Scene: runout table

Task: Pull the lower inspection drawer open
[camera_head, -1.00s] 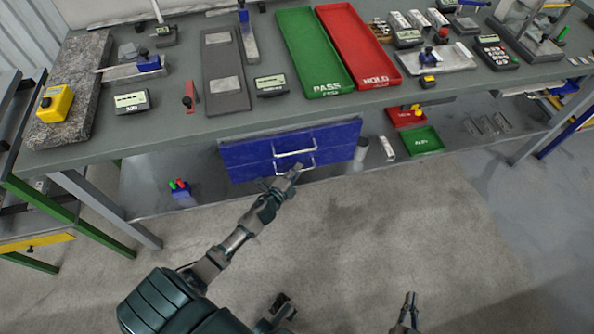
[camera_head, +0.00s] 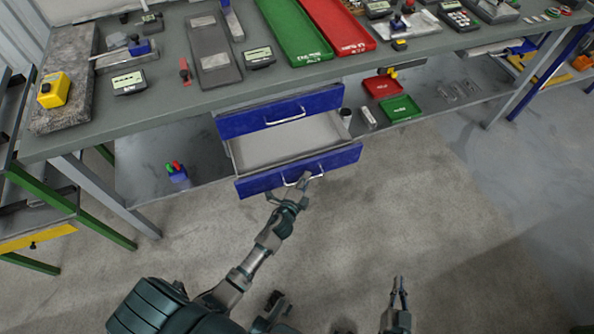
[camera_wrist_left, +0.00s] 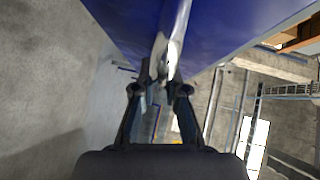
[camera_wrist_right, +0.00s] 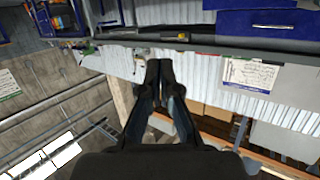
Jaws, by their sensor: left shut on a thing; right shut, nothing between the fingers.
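The lower drawer (camera_head: 262,183) has a blue front and stands pulled out under the bench, its pale empty inside showing. The upper drawer (camera_head: 240,122) above it is closed, with its own silver handle. My left gripper (camera_head: 305,178) is shut on the silver handle of the lower drawer (camera_head: 290,182). In the left wrist view the fingers (camera_wrist_left: 160,82) close around the handle bar (camera_wrist_left: 176,40), against the blue front. My right gripper (camera_head: 398,284) is shut and empty over the bare floor, apart from the drawers. It also shows in the right wrist view (camera_wrist_right: 160,66).
The bench top (camera_head: 190,98) carries a green tray (camera_head: 293,35), a red tray (camera_head: 335,25) and several gauges. Small red (camera_head: 382,87) and green (camera_head: 400,108) bins sit on the lower shelf right of the drawers. The concrete floor in front is clear.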

